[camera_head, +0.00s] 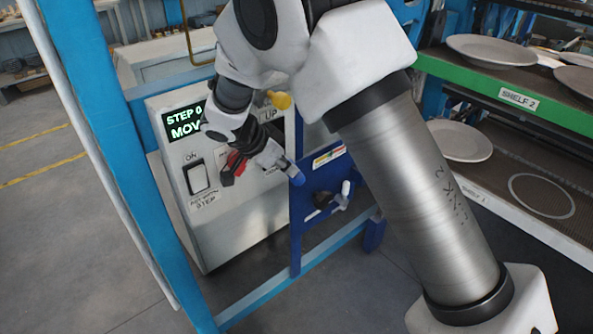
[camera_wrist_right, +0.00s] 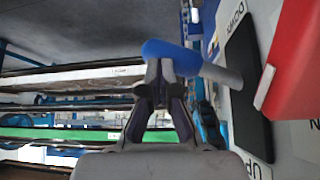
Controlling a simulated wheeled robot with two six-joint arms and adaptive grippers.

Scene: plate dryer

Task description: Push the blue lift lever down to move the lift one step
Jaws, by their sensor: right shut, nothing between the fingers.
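The blue lift lever (camera_head: 297,175) sticks out from the white control box (camera_head: 215,225). In the right wrist view its blue grip (camera_wrist_right: 168,55) sits on a grey shaft that comes out of a black slot (camera_wrist_right: 250,95), near the slot's middle. The slot lies between the labels DOWN and UP. My right gripper (camera_head: 285,165) is shut and empty. In the wrist view its fingertips (camera_wrist_right: 160,72) are right at the blue grip, on the side towards UP; I cannot tell whether they touch. My left gripper is not in view.
The box has a screen (camera_head: 184,121) reading STEP 0 and MOV, a white ON switch (camera_head: 198,177) and a red part (camera_wrist_right: 292,60) beside the slot. A blue frame post (camera_head: 110,150) stands left. Shelves with plates (camera_head: 490,50) are at right. Open floor lies left.

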